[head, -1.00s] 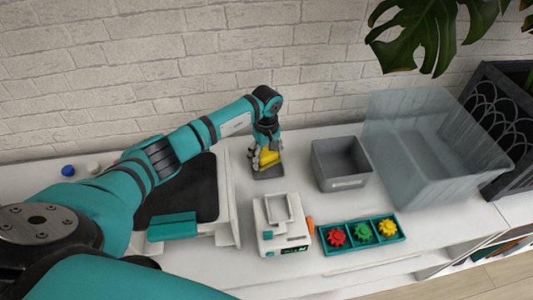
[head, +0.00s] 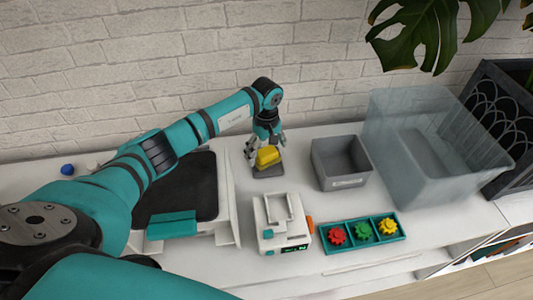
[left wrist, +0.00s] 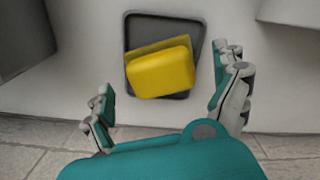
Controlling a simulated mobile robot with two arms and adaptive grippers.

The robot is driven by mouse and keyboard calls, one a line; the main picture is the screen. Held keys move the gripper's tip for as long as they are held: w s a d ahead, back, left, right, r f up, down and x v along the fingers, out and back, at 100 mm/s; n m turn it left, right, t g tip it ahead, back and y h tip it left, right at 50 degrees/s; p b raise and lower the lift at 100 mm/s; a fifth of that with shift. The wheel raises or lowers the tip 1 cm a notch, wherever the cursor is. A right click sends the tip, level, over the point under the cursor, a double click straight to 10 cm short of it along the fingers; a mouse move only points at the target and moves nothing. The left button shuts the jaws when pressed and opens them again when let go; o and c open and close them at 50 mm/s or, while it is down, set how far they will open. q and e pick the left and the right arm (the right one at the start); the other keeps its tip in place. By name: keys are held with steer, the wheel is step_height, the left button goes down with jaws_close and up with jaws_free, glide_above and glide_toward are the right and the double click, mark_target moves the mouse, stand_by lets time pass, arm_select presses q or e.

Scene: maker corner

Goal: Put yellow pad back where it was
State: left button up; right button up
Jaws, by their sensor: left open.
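The yellow pad (head: 267,156) rests on a small dark grey tray (head: 270,172) on the white table top, near the wall. In the left wrist view the yellow pad (left wrist: 161,72) lies a little turned inside the rim of the dark tray (left wrist: 133,23), with a thin yellow part showing behind its thicker block. My left gripper (head: 265,150) is above the pad. In the left wrist view the left gripper (left wrist: 170,95) is open, its fingers apart on either side of the pad and not touching it. My right gripper is not in view.
A grey bin (head: 325,165) stands right of the tray, with a large clear tub (head: 395,180) beyond it. A white device (head: 283,232) and a teal tray (head: 345,247) with red, green and yellow gears are in front. A black-topped machine (head: 229,200) stands left.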

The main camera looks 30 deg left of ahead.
mark_target(266, 152)
arm_select(q)
step_height(266, 152, up, 10)
steer(key=b, duration=0.2)
steer(key=shift+r, duration=0.15)
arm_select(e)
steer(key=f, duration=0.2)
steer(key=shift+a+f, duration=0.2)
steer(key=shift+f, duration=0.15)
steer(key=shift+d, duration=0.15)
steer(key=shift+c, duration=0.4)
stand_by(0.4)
